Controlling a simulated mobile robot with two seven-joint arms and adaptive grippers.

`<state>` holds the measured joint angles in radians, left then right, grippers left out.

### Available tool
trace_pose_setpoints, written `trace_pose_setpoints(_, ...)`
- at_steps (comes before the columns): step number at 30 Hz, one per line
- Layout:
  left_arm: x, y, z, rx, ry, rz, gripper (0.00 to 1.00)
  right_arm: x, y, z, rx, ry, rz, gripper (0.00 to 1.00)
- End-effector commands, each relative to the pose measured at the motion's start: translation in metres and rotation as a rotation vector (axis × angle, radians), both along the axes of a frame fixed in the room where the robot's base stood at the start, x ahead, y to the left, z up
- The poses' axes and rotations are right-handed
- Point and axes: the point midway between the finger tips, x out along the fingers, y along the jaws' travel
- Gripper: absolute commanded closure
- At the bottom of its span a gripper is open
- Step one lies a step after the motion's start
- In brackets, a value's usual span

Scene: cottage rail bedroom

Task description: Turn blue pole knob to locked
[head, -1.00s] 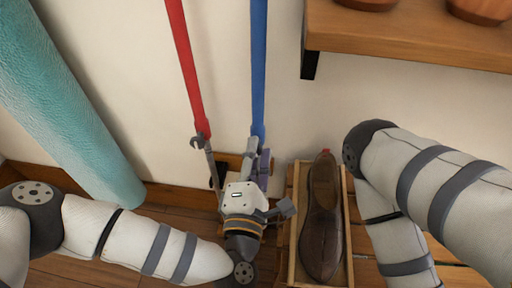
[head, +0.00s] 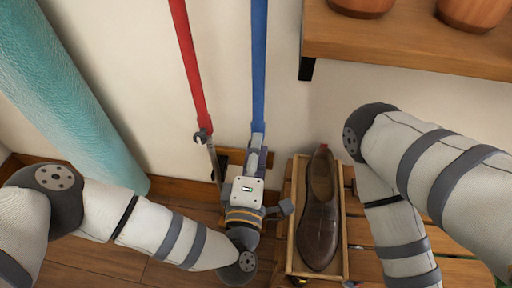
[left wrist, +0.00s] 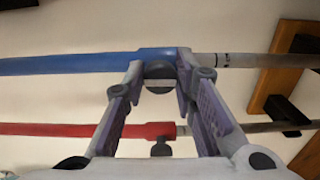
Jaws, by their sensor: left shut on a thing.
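The blue pole (head: 259,65) stands upright against the wall in the head view. In the left wrist view it runs across the top, with a blue collar and a grey lower shaft. Its dark round knob (left wrist: 160,76) sits under the collar. My left gripper (head: 257,152) is at the lower end of the blue section. In the wrist view its two fingers (left wrist: 158,80) close on the knob from both sides. In the head view the gripper body hides the knob. The knob's exact angle is hard to read. My right gripper is out of the frame.
A red pole (head: 188,62) with its own knob stands just left. A rolled teal mat (head: 65,100) leans farther left. A brown shoe (head: 319,225) lies in a wooden tray (head: 345,235) on the right. A wooden shelf (head: 400,42) with pots juts out above.

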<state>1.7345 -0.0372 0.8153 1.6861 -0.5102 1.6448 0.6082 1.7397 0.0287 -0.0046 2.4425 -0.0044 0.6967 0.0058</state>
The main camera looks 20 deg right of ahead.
Motion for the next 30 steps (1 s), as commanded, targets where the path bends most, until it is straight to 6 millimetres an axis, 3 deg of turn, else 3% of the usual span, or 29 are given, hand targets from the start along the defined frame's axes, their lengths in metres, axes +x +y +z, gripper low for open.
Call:
trace_pose_setpoints(6, 0.000, 0.000, 0.000, 0.001, -0.001, 0.000, 1.00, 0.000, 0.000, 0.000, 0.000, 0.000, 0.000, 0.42)
trace_pose_setpoints(7, 0.000, 0.000, 0.000, 0.000, -0.001, 0.000, 0.70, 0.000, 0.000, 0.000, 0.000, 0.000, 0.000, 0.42)
trace_pose_setpoints(9, 0.000, 0.000, 0.000, 0.000, -0.001, 0.000, 0.55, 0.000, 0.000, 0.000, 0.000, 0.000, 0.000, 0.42)
trace_pose_setpoints(20, -0.006, 0.002, -0.001, 0.001, 0.002, -0.002, 0.55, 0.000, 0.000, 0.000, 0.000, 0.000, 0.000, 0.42)
trace_pose_setpoints(30, -0.085, 0.035, -0.001, 0.000, 0.005, -0.003, 0.55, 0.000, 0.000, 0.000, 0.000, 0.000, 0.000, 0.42)
